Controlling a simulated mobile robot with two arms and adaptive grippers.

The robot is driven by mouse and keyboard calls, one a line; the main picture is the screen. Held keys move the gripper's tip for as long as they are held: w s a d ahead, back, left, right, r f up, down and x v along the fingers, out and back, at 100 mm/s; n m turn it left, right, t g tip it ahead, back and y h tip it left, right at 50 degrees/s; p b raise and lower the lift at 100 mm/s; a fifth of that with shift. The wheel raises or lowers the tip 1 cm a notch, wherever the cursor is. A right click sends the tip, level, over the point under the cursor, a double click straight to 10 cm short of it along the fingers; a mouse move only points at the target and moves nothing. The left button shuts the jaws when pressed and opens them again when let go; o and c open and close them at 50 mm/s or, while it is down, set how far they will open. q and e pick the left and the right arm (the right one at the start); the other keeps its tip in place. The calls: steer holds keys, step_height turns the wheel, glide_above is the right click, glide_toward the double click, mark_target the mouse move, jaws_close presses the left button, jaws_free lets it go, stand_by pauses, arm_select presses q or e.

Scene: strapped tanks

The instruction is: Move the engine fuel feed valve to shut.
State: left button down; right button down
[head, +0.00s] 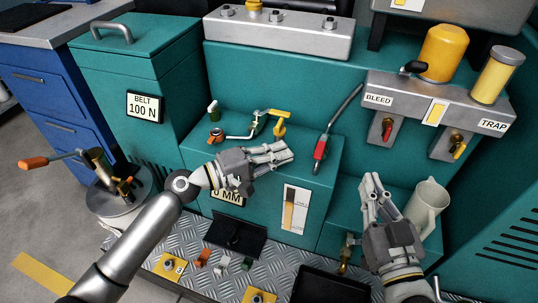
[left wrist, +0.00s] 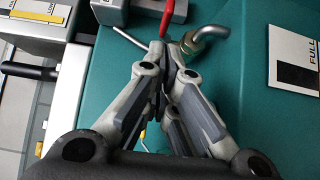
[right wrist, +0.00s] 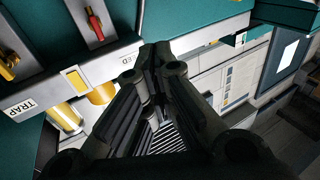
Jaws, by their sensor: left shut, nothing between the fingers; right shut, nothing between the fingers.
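No readable label names the engine fuel feed valve, so I cannot tell which one it is. A yellow-handled valve (head: 279,122) sits on piping on top of the low teal tank (head: 225,140). A red-handled part (head: 320,150) on a grey line stands at the tank's right end. My left gripper (head: 288,152) is shut and empty, in front of the yellow-handled valve. My right gripper (head: 372,184) is shut and empty, left of a pale jug (head: 427,203).
A grey manifold labelled BLEED and TRAP (head: 415,97) carries a red-handled valve (head: 388,128) and a yellow-handled valve (head: 458,150) below. A black tray (head: 330,287) and loose small parts lie on the tread-plate floor. A round can (head: 118,200) stands at left.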

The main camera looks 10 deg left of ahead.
mark_target(321, 145)
arm_select(q)
steer(key=x, duration=0.5)
steer(key=shift+d, duration=0.1)
stand_by(0.3)
